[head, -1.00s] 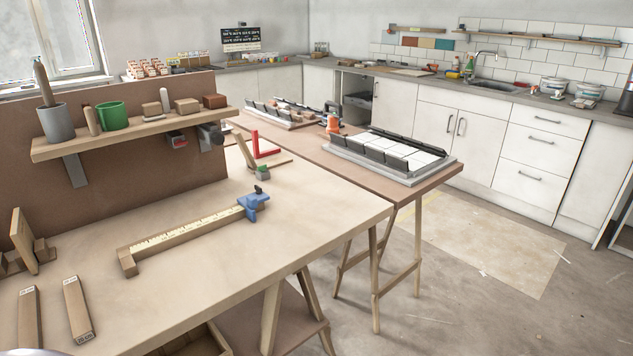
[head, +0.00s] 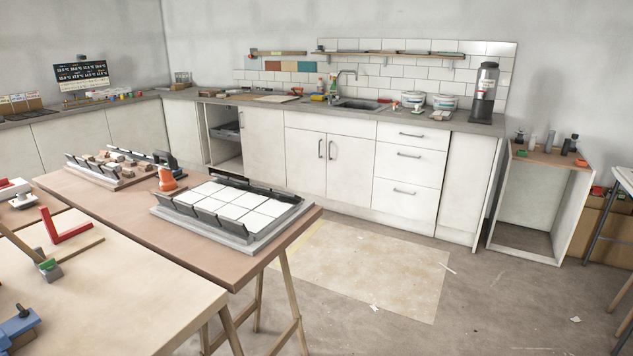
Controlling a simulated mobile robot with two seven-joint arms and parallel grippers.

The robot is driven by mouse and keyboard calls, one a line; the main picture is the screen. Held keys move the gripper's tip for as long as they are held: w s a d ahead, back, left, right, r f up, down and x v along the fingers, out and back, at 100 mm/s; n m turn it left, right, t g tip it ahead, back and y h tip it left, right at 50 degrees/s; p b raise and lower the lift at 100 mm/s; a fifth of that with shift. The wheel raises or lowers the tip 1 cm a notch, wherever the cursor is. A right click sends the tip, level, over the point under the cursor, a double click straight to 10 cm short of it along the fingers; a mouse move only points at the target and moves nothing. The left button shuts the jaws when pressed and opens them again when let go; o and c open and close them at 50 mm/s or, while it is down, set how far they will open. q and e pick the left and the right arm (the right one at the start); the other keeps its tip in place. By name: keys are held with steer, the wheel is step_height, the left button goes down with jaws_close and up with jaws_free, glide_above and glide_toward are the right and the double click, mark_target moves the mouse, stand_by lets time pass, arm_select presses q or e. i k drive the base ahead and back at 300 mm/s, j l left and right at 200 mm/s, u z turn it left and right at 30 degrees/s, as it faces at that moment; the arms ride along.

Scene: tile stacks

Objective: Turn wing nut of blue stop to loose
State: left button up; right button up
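A blue stop (head: 20,322) sits at the lower left edge of the head view, on the near wooden workbench (head: 130,290). Only part of it shows, with a dark knob-like piece on top that may be its wing nut. I cannot tell whether that piece is tight or loose. The ruled wooden bar that carries the stop is out of the picture. Neither of my grippers is in view.
A second table (head: 235,270) holds a tray of white tiles (head: 256,247) and an orange tool (head: 167,180). A red square (head: 66,227) lies on the left. White cabinets (head: 330,158) line the back wall. The floor at right (head: 480,300) is mostly open.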

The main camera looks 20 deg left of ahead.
mark_target(22, 314)
steer(key=i+l+u, duration=0.1)
steer(key=i+u, duration=0.3)
steer(key=i+l+u, duration=0.2)
steer(key=i+u, duration=0.2)
steer(key=i+l+u, duration=0.2)
steer(key=u, duration=0.2)
steer(key=i+l+u, duration=0.2)
steer(key=u, duration=0.15)
steer(key=i+l+u, duration=0.15)
steer(key=l+u, duration=0.25)
steer(key=i+l+u, duration=0.1)
steer(key=l+u, duration=0.25)
